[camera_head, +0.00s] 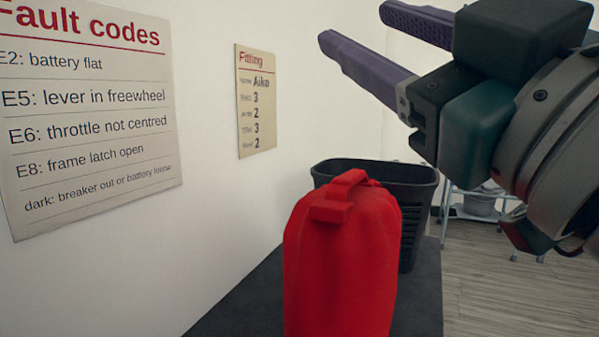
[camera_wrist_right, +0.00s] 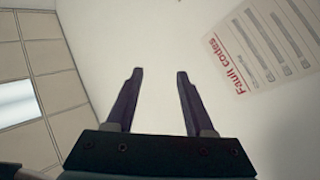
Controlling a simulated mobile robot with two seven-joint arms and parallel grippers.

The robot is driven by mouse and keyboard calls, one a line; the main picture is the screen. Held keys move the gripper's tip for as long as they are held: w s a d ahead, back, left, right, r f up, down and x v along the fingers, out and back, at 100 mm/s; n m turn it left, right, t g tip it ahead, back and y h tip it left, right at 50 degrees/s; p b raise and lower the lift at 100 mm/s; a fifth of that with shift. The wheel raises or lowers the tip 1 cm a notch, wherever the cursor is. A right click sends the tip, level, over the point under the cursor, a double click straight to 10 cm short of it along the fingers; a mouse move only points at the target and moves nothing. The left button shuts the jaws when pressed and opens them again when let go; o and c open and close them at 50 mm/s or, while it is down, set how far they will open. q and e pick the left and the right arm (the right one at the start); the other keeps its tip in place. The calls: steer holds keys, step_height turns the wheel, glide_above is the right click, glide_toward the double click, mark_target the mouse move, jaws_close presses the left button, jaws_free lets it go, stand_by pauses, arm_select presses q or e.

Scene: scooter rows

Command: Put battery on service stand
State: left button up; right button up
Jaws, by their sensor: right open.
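A red, rounded block with a handle on top (camera_head: 340,255) stands upright on a dark surface (camera_head: 240,305) in the head view. I cannot tell whether it is the battery, and nothing else here is clearly one. I cannot make out a service stand for certain. My right gripper (camera_head: 355,25) is open and empty, high at the upper right, above and apart from the red block. Its two purple fingers also show in the right wrist view (camera_wrist_right: 160,73), spread apart before a bare wall. My left gripper is not in view.
A black basket (camera_head: 422,185) stands just behind the red block. A fault codes sign (camera_head: 85,110) and a small fitting sign (camera_head: 257,100) hang on the white wall at left. A light metal-legged stand or cart (camera_head: 480,208) is on the wooden floor (camera_head: 500,285) behind, partly hidden.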

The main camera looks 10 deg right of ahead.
steer(key=s+d+f+m+g+h, duration=0.1)
steer(key=d+f+m+g+h, duration=0.25)
steer(key=f, duration=0.55)
steer(key=s+d+f+m+g+h, duration=0.1)
steer(key=d+f+m+g+h, duration=0.3)
steer(key=f, duration=0.4)
steer(key=s+f+g+y, duration=0.2)
steer(key=s+f+g, duration=0.9)
steer(key=s+f, duration=0.5)
steer(key=shift+s+a+n, duration=0.25)
steer(key=shift+s+n, duration=0.1)
steer(key=shift+s, duration=0.3)
